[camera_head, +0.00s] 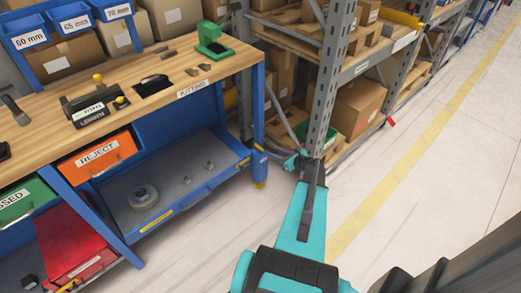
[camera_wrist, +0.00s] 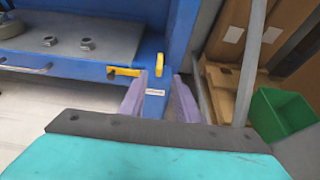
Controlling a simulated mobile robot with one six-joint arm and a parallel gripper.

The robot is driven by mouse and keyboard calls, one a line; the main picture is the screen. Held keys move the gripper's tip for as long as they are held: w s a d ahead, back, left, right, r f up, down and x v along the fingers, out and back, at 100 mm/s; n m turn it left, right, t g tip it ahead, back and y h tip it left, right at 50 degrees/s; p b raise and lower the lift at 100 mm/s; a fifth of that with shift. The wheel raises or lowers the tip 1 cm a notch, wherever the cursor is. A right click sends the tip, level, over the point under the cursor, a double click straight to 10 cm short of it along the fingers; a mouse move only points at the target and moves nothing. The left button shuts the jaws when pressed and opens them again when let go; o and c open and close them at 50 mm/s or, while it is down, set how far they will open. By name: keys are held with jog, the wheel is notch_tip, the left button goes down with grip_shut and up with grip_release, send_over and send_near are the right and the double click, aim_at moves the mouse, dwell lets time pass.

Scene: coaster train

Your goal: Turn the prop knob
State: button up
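My gripper (camera_wrist: 158,84) shows two purple-grey fingers standing apart in the wrist view, with nothing held between them. Past the fingertips is a blue bench leg with a small white label (camera_wrist: 155,92). A yellow upright piece (camera_wrist: 159,62) sits on the blue frame just beyond the fingers. I cannot tell for sure which yellow part is the prop knob. In the head view my gripper (camera_head: 302,161) is right of the bench's front corner leg, and its fingers are too small to read.
The blue workbench (camera_head: 190,97) holds a black device with yellow knobs (camera_head: 97,77). Its lower shelf (camera_head: 180,188) carries a round roll and nuts. A grey rack post (camera_head: 328,85) stands close to my gripper. A green bin (camera_wrist: 280,112) is at right. The right floor is clear.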

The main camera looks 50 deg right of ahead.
aim_at(261, 148)
jog(key=shift+p+x, duration=0.45)
jog(key=shift+x, duration=5.5)
grip_shut()
jog(key=shift+s+a, duration=0.1)
jog(key=shift+a, duration=0.4)
jog(key=shift+d, duration=0.3)
